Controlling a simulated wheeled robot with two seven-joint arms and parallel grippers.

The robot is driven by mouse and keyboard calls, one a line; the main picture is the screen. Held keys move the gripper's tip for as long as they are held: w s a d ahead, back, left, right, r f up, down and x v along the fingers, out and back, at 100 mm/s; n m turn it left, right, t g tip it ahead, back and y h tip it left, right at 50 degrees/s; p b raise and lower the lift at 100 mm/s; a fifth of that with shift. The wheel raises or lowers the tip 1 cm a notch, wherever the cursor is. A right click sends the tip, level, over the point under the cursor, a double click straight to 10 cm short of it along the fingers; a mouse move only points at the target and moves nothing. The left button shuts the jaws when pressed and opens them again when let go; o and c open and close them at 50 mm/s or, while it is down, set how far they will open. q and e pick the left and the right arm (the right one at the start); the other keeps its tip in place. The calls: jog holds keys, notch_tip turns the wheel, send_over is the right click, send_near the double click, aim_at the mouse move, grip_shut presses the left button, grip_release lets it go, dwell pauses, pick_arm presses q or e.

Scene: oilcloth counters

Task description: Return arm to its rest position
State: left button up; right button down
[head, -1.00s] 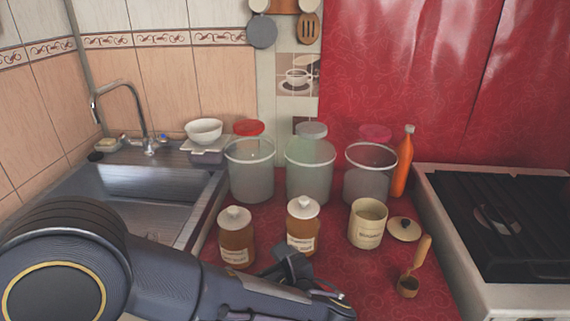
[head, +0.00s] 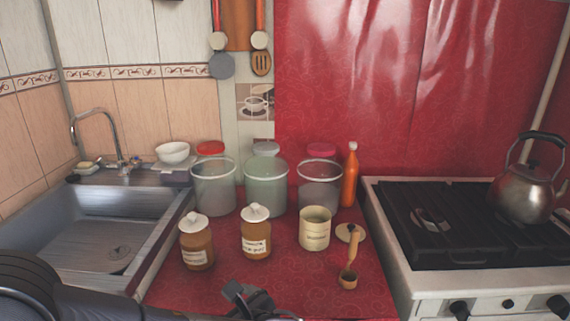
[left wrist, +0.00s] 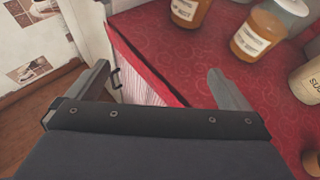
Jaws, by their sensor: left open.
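My left arm comes in low at the left edge of the head view. My left gripper (head: 258,303) is at the bottom edge of that view, over the front of the red counter and in front of the brown jars. In the left wrist view its two fingers (left wrist: 160,84) stand wide apart with nothing between them. Behind the gap are the counter's front edge and a white cabinet front. My right gripper is in neither view.
Two lidded brown jars (head: 197,243) (head: 256,233), an open cream canister (head: 315,228), its lid (head: 350,233) and a wooden scoop (head: 350,266) stand on the red counter (head: 330,286). Behind are three clear containers (head: 319,186) and an orange bottle (head: 350,176). Sink (head: 85,225) left; stove (head: 490,277) with kettle (head: 525,190) right.

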pick_arm(q)
jog(key=s+a+f+n+g+h, duration=0.2)
jog(key=s+a+n+g+h, duration=0.15)
jog(key=s+a+n, duration=0.35)
jog(key=s+a+f+n+g+h, duration=0.3)
jog(key=s+a+n+g, duration=0.15)
jog(key=s+n, duration=0.45)
notch_tip(320, 180, up, 16)
jog(key=s+d+n+t+h+p, duration=0.1)
jog(key=n+t+h+p, duration=0.1)
jog(key=n+p, duration=0.4)
jog(key=s+d+n+t+h+p, duration=0.1)
jog(key=n+t+h+p, duration=0.1)
jog(key=n+p, duration=0.4)
jog(key=shift+d+r+h+p, duration=0.15)
jog(key=shift+d+h+p, duration=0.1)
jog(key=shift+h+p, duration=0.5)
